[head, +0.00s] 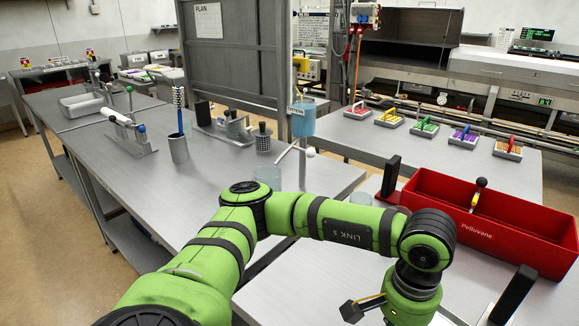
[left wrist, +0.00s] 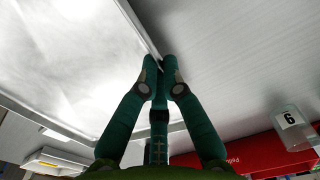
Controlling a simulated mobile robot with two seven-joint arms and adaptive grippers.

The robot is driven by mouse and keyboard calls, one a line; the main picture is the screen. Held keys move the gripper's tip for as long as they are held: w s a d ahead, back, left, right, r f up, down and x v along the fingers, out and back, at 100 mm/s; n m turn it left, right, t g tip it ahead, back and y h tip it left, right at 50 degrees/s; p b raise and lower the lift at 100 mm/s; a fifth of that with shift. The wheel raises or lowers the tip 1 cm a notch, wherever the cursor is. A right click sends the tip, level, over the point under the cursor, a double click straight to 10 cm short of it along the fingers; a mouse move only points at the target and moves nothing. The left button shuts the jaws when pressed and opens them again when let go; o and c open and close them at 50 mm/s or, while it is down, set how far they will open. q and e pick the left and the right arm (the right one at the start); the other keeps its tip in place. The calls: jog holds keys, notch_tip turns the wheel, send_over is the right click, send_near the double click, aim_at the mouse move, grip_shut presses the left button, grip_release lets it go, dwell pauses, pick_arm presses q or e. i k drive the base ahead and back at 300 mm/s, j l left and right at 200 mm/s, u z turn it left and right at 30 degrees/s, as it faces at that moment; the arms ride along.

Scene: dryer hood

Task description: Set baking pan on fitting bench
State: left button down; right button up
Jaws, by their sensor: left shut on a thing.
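The baking pan (left wrist: 75,60) shows in the left wrist view as a pale grey metal sheet with a raised rim, filling the upper left. My left gripper (left wrist: 161,62) has its two green fingers closed together at the pan's right rim. In the head view my left arm reaches across to the right and its wrist points down at the lower edge, where the fingers and the pan are out of frame. A grey metal bench (head: 290,283) lies beneath this arm. I cannot tell which bench is the fitting bench. My right gripper is not in view.
A red box (head: 500,228) with upright black pieces stands on the right bench. Clear cups (head: 268,177) stand near my arm. The left bench (head: 105,165) holds a metal tray (head: 82,105), a brush holder (head: 179,147) and tools.

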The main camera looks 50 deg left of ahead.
aim_at(197, 194)
jog(key=k+j+u, duration=0.1)
jog(key=j, duration=0.25)
jog(key=k+j, duration=0.2)
jog(key=j, duration=0.2)
jog(key=k+j+u, duration=0.15)
jog(key=j, duration=0.25)
jog(key=k+j, duration=0.1)
jog(key=j, duration=0.3)
jog(key=l+u, duration=0.05)
